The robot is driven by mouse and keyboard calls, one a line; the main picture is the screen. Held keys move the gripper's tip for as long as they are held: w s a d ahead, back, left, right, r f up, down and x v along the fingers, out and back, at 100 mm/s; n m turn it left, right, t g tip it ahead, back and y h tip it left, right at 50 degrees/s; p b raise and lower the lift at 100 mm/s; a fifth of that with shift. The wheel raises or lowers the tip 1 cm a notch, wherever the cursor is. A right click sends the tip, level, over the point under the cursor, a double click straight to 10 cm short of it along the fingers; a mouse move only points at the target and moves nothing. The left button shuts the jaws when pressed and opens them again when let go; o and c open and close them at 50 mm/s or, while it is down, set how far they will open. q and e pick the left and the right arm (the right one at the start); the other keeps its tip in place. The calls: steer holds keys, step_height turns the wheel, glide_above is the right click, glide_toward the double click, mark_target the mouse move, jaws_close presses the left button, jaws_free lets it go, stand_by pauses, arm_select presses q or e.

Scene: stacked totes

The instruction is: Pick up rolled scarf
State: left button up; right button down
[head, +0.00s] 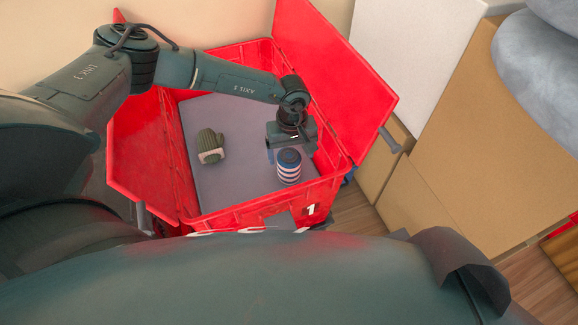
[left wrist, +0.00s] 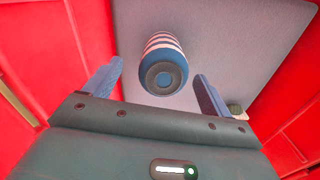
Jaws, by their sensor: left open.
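The rolled scarf (head: 289,168) is a short roll with blue, white and reddish stripes. It stands on the grey floor of the red tote (head: 250,212), near the tote's front right. In the left wrist view the scarf (left wrist: 163,68) shows its dark blue spiral end towards me. My left gripper (head: 285,150) reaches down into the tote just behind the scarf. Its blue fingers (left wrist: 159,72) are open, one on each side of the scarf in the wrist picture, with gaps between. Whether they touch it elsewhere is hidden. My right gripper is not in view.
A green knitted mitten (head: 210,144) with a pale cuff lies left of the scarf in the tote. The tote's red flaps (head: 335,75) stand open. Cardboard boxes (head: 480,140) and a white panel (head: 405,55) are to the right. The tote floor between mitten and scarf is clear.

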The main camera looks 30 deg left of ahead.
arm_select(q)
steer(key=f, duration=0.3)
steer(key=f+b, duration=0.1)
steer(key=shift+s+a+f, duration=0.1)
steer(key=shift+a+f, duration=0.2)
steer(key=shift+f, duration=0.05)
steer(key=shift+r, duration=0.1)
steer(key=shift+c, duration=0.5)
steer(key=c, duration=1)
